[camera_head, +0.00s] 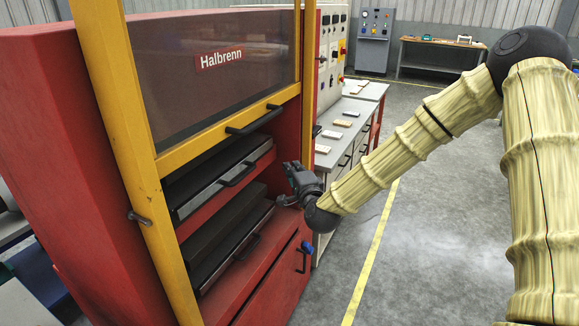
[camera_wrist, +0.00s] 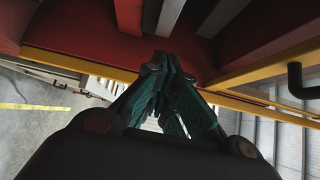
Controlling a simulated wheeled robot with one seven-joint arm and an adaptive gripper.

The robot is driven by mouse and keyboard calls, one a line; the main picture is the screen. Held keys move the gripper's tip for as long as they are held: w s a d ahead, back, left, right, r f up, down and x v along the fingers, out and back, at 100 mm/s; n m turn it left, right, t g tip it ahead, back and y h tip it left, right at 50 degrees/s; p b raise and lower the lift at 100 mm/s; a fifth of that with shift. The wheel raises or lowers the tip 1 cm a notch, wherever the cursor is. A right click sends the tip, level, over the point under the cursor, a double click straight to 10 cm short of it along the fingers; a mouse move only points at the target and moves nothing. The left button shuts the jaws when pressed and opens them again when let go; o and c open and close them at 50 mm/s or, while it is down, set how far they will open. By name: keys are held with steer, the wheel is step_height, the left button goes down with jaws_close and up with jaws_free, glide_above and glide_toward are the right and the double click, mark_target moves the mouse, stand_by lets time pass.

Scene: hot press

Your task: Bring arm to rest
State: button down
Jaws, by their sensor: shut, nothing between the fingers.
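My gripper (camera_head: 290,180) is at the end of my arm, beside the front right edge of the red hot press (camera_head: 112,250). In the wrist view my gripper (camera_wrist: 164,68) shows its dark green fingers together with nothing between them. The fingers point toward the red press body (camera_wrist: 100,35), and I cannot tell whether they touch it. My arm reaches in from the right of the head view, bent at a black joint and sloping down to the left.
The press has a yellow frame (camera_head: 125,100), a raised window guard and dark plates with black handles (camera_head: 237,176). A grey bench (camera_head: 352,120) with small samples stands behind my gripper. Open grey floor (camera_head: 425,225) with a yellow line lies below my arm.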

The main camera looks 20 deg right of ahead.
steer(key=s+a+f+n+g+y, duration=0.1)
steer(key=s+a+f+n+g, duration=0.15)
steer(key=s+f, duration=0.65)
steer(key=s+a+f+n+g, duration=0.2)
steer(key=s+f+n+g, duration=0.3)
steer(key=f, duration=0.7)
steer(key=s+a+f+n+g+y, duration=0.1)
steer(key=s+a+f+n+g, duration=0.15)
steer(key=s+f, duration=0.7)
steer(key=s+d+f+n+g+h, duration=0.1)
steer(key=s+f, duration=0.5)
steer(key=s, duration=0.8)
steer(key=s+d+f+n+g+h, duration=0.1)
steer(key=s+d+f+n+g, duration=0.2)
steer(key=s, duration=1.1)
step_height(320, 180, down, 4)
steer(key=n+g, duration=0.3)
steer(key=g, duration=0.1)
steer(key=shift+s+d+f+n, duration=0.15)
steer(key=shift+s+f+n, duration=0.1)
steer(key=shift+s+n, duration=0.05)
steer(key=shift+s, duration=0.1)
